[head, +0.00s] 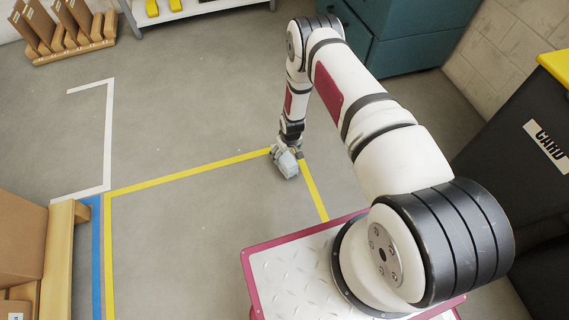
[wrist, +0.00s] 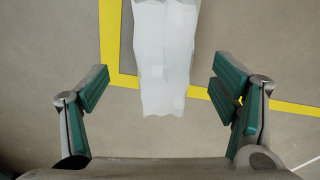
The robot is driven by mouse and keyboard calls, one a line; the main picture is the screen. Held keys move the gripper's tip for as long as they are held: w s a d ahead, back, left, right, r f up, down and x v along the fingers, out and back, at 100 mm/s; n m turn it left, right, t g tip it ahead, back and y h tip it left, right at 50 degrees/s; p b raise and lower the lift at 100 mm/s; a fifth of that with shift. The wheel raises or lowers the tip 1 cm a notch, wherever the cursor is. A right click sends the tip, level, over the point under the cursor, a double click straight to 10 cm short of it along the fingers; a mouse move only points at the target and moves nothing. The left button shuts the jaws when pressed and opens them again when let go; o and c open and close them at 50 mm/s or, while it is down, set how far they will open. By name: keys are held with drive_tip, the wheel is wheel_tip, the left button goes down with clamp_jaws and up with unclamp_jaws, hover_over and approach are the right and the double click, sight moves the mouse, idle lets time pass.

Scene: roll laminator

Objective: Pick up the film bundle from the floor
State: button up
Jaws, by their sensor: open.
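The film bundle (wrist: 165,50) is a pale, whitish, faceted block. In the wrist view it runs from the top edge down to between my fingers, and its upper end is cut off. My gripper (wrist: 162,88) is open, with a green-padded finger on each side of the bundle and a visible gap on both sides. In the head view the bundle (head: 287,166) shows as a small pale shape at the end of my downward-reaching arm, by the corner of the yellow floor line. My gripper partly hides it there, and I cannot tell its exact height against the floor.
Yellow tape (head: 190,176) marks the grey floor, which is clear around the bundle. A teal cabinet (head: 400,60) stands behind my arm. A wooden pallet with boxes (head: 22,240) is at left, and a rack of boards (head: 65,35) at the back left.

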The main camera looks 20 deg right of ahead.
drive_tip(key=f+b, duration=0.1)
drive_tip(key=f, duration=0.2)
drive_tip(key=f+b, duration=0.1)
drive_tip(key=shift+w+a+f+b, duration=0.25)
drive_tip(key=shift+w+a+b, duration=0.05)
drive_tip(key=shift+w, duration=0.05)
drive_tip(key=c, duration=1.2)
drive_tip(key=shift+r, duration=0.1)
drive_tip(key=shift+c, duration=0.2)
